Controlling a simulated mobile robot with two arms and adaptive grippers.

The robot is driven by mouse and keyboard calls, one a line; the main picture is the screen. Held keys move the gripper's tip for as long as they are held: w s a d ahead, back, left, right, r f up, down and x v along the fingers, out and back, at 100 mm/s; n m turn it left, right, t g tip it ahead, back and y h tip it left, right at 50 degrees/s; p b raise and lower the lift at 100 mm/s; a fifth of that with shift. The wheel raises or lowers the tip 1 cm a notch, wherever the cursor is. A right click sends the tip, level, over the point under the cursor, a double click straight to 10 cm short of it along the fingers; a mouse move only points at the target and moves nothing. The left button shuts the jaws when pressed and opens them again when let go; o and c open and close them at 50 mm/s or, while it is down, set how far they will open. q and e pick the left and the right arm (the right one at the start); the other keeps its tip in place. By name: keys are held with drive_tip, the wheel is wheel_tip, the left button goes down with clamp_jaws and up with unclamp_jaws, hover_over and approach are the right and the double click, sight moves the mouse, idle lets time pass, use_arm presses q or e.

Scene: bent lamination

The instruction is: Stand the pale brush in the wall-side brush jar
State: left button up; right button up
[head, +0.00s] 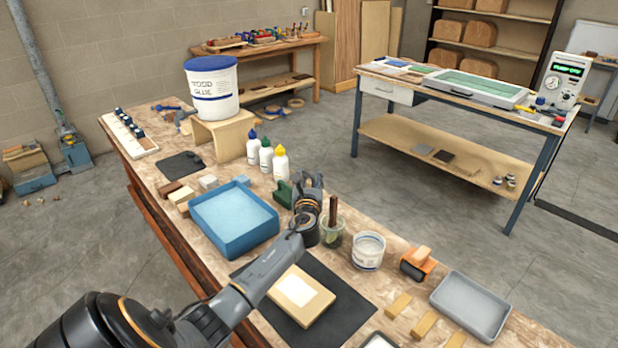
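My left arm reaches in from the lower left over the bench. Its gripper (308,182) is near the middle of the bench, left of a clear jar (333,238). I cannot tell whether its fingers are open or shut, or whether they hold anything. The clear jar has a dark brown brush handle (333,208) standing in it and something greenish inside. I cannot make out the pale brush. No second brush jar is clear to me; my gripper and wrist hide part of the bench there. My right gripper is not in view.
A blue tray (232,243) lies left of my gripper, with several glue bottles (267,155) behind. A white tub (368,250) stands right of the jar. A dark mat (338,318) with a pale block (300,295) lies in front. A grey tray (470,304) is at right.

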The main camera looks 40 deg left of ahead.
use_arm(q)
drive_tip(key=v, duration=1.2)
idle(0.9)
